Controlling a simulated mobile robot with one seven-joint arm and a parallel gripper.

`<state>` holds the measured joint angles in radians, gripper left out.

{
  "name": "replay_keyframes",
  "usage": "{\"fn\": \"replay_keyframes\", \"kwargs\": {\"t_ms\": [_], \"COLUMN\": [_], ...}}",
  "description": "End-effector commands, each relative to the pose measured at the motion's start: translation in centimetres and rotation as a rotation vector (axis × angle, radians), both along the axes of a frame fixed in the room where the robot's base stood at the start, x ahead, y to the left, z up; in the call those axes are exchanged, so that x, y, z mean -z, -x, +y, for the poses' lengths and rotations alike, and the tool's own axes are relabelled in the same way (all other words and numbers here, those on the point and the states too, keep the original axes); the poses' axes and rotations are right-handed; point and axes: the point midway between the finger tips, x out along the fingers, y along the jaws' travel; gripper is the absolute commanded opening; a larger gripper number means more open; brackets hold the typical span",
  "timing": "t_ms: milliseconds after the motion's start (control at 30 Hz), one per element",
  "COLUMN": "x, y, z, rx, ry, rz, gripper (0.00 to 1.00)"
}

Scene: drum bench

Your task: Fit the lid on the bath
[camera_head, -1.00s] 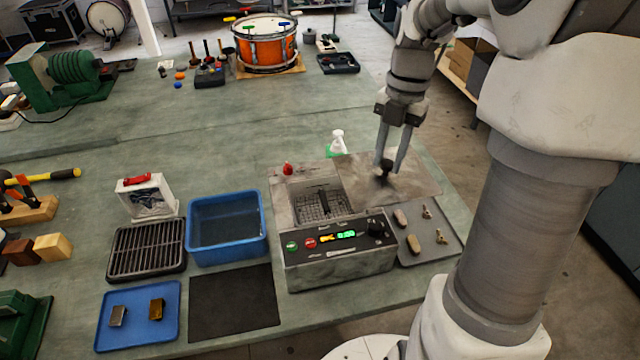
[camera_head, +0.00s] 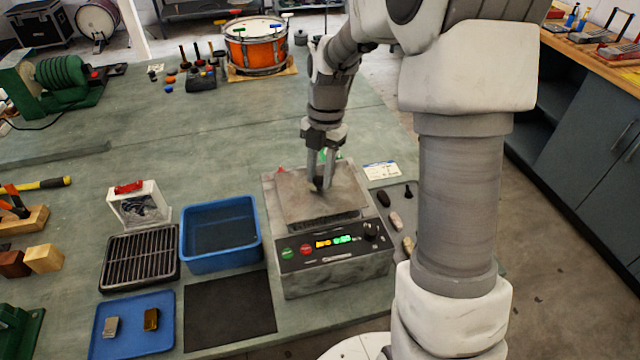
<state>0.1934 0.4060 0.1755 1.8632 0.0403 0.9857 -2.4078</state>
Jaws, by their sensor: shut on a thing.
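The bath (camera_head: 335,277) is a grey metal box with a front panel of coloured buttons and a green display. The lid (camera_head: 300,205) is a flat grey plate over the bath's opening. My gripper (camera_head: 320,186) is shut on the dark knob at the lid's middle. A narrow dark strip shows between the lid's front edge and the panel, and I cannot tell whether the lid is seated or just above the rim. The basket seen inside the bath before is hidden by the lid.
Left of the bath are a blue tub (camera_head: 220,255), a dark mat (camera_head: 230,308), a black rack (camera_head: 139,257) and a blue tray (camera_head: 133,325) with two small blocks. A grey tray (camera_head: 398,222) with small parts lies close to the right. An orange drum (camera_head: 258,50) stands behind.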

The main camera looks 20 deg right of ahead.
Motion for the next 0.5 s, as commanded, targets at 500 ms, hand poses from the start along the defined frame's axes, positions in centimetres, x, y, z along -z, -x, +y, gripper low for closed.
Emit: {"fn": "replay_keyframes", "kwargs": {"t_ms": [500], "x": [3.4], "y": [0.1], "z": [0.0], "rx": [-0.001], "ry": [-0.001], "rz": [0.001], "gripper": [0.00]}}
